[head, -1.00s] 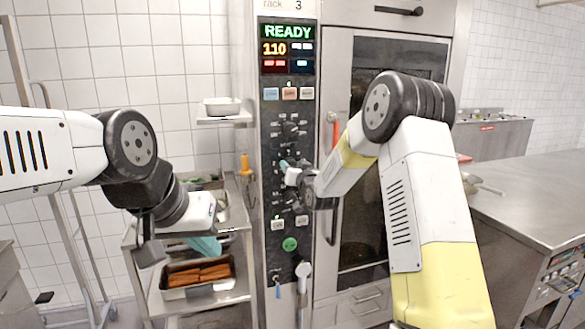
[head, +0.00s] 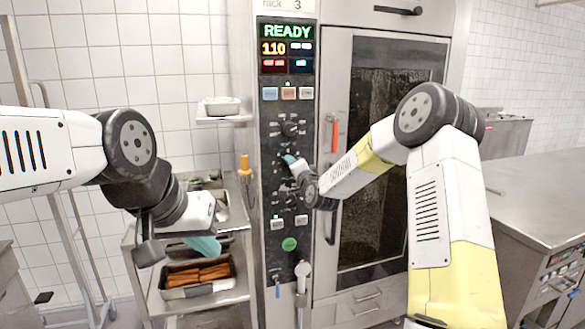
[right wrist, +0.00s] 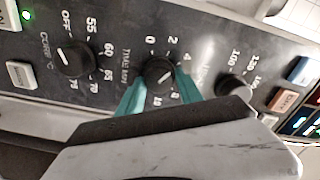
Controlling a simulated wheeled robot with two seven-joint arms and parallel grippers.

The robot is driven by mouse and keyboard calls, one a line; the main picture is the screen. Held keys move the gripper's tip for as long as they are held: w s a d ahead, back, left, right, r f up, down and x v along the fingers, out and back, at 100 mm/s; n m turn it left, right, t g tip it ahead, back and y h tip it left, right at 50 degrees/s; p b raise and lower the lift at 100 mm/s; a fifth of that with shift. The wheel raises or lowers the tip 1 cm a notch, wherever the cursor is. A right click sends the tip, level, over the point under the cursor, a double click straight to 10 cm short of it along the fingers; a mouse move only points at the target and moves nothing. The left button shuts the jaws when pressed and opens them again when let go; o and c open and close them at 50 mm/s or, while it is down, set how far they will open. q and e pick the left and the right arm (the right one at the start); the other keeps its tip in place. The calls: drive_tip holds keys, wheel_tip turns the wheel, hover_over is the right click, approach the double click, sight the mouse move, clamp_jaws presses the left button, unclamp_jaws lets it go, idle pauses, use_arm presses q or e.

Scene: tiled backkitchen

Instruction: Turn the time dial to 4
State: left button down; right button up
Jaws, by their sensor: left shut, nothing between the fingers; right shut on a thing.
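The time dial (right wrist: 158,71) is a round black knob on the oven's dark control panel, with numbers from 0 to 10 printed around it. My right gripper (right wrist: 160,92) has its teal fingers on either side of the knob, shut on it. A pale line on the knob slants towards the 4 side; I cannot tell its exact setting. In the head view my right gripper (head: 291,160) is at the panel and hides most of this dial. My left gripper (head: 207,246) is shut and empty, hanging over the shelf rack at the left.
The core dial (right wrist: 73,58) and another knob (right wrist: 234,86) flank the time dial closely. A pan of brown food (head: 188,292) sits on the rack below my left gripper.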

drive_tip(key=shift+w+r+m, duration=0.1)
drive_tip(key=shift+r+m, duration=0.05)
drive_tip(key=shift+m, duration=1.15)
drive_tip(key=o, duration=1.1)
drive_tip(key=shift+o, duration=0.9)
drive_tip(key=v, duration=0.7)
drive_tip(key=shift+s, duration=0.35)
